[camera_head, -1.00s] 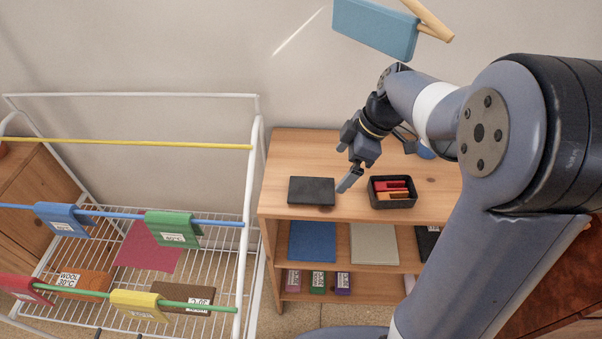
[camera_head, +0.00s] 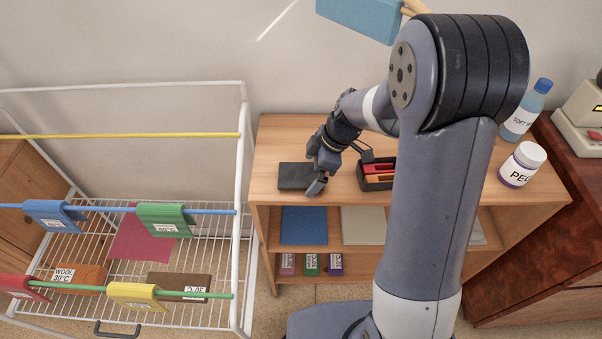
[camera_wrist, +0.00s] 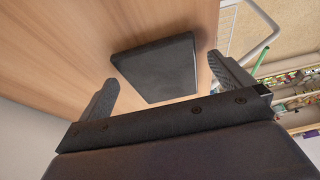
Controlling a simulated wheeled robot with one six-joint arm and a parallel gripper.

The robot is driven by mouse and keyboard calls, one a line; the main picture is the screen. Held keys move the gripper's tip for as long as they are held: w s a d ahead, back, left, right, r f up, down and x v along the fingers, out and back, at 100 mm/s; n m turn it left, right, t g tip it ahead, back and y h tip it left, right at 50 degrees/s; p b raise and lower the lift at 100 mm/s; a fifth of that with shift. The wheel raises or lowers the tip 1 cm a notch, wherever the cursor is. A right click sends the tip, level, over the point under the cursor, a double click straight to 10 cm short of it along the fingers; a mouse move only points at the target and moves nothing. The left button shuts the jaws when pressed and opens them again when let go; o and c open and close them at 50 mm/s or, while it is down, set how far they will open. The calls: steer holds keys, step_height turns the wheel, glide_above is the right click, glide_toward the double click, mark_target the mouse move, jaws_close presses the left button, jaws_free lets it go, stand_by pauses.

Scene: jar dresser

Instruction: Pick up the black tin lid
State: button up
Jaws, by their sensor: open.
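The black tin lid (camera_head: 294,176) is a flat dark rectangle lying on the wooden dresser top. In the wrist view the lid (camera_wrist: 157,70) lies on the wood just ahead of my fingers, roughly between their tips. My gripper (camera_head: 317,184) is at the lid's right end in the head view and hides part of it. In the wrist view my gripper (camera_wrist: 162,82) has its two fingers wide apart with nothing between them at the base. Whether a finger touches the lid I cannot tell.
A black tin (camera_head: 364,186) with red and orange pieces stands right of my gripper. A white-lidded jar (camera_head: 521,166) and blue-capped bottle (camera_head: 524,112) stand at the dresser's right. A white drying rack (camera_head: 241,160) stands close on the left. Bare wood (camera_head: 285,128) lies behind the lid.

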steer(key=shift+a+f, duration=0.1)
steer(key=shift+f, duration=0.1)
steer(key=shift+c, duration=0.4)
steer(key=c, duration=0.9)
steer(key=shift+r, duration=0.1)
